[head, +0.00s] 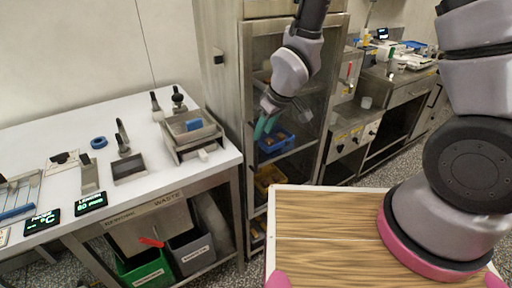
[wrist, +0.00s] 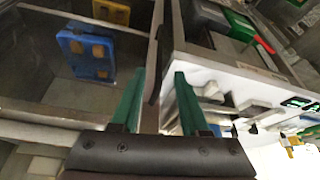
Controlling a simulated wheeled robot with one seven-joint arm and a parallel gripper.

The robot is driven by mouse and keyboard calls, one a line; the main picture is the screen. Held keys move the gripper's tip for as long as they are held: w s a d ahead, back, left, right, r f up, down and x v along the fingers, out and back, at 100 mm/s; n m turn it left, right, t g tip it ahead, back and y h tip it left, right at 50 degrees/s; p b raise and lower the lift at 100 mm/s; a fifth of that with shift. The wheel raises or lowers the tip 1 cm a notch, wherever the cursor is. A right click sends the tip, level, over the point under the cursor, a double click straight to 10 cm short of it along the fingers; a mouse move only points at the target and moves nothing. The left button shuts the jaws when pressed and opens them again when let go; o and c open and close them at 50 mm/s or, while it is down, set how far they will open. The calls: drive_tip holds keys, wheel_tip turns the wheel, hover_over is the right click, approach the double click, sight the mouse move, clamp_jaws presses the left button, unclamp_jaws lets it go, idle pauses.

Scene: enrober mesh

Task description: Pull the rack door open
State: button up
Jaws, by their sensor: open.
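The rack door (head: 298,170) is a steel-framed panel with a dark, see-through middle, on the tall cabinet behind the table. It looks closed. In the wrist view its dark see-through part (wrist: 40,75) fills the left. My gripper (head: 264,127) is at the door's left side, in front of its upper half. In the wrist view its two green fingers (wrist: 160,75) are apart, one on each side of a narrow upright dark strip at the door's edge. This may be the handle; I cannot tell whether the fingers touch it. My gripper hides part of the door's left edge.
A white-topped table (head: 135,185) with tools and a metal tray stands left of the rack. Green (head: 145,270) and grey (head: 190,252) bins sit under it. A blue bin (head: 276,142) shows behind the door. A wood-topped surface (head: 320,235) lies in front.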

drive_tip(key=x, duration=0.9)
drive_tip(key=shift+f, duration=0.15)
clamp_jaws()
drive_tip(key=shift+w, duration=0.1)
idle(1.0)
